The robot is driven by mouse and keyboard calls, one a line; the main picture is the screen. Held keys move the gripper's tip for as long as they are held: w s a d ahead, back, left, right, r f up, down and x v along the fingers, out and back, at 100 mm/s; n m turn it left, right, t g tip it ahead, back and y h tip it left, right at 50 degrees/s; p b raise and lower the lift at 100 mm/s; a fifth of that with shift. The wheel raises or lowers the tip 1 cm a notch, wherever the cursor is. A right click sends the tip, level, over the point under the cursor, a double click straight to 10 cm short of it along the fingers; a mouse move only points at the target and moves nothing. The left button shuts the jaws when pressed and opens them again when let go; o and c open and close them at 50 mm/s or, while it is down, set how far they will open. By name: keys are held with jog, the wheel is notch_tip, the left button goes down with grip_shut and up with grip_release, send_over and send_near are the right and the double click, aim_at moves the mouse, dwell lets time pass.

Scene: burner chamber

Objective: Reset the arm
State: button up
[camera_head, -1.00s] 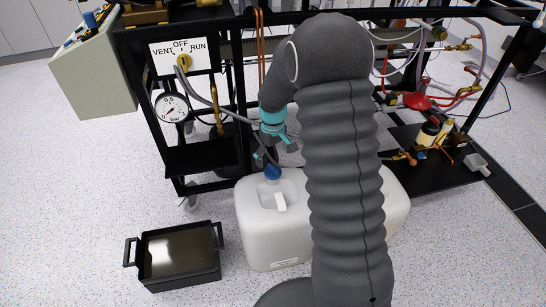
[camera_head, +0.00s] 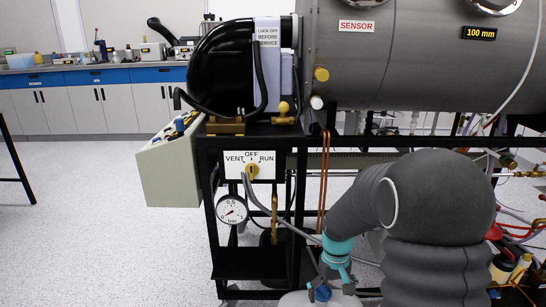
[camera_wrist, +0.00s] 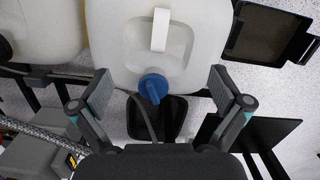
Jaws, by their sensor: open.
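My arm, in a grey ribbed sleeve, bends over at the lower right of the head view. My gripper (camera_head: 332,280) hangs from its teal wrist above a white container (camera_head: 298,299). The blue cap (camera_head: 322,293) also shows at the bottom edge of the head view. The exact gap between fingers and cap is unclear.
A black frame rig carries a VENT/OFF/RUN panel (camera_head: 252,166), a pressure gauge (camera_head: 232,210) and a large grey cylinder (camera_head: 420,60). A beige control box (camera_head: 168,172) juts out left. The black tray (camera_wrist: 262,36) shows in the wrist view.

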jog(key=s+r+m+t, duration=0.2)
jog(key=s+r+t, duration=0.4)
jog(key=s+r, duration=1.4)
jog(key=shift+s+r+t, duration=0.3)
jog(key=shift+s+r, duration=0.05)
jog(key=shift+s, duration=0.45)
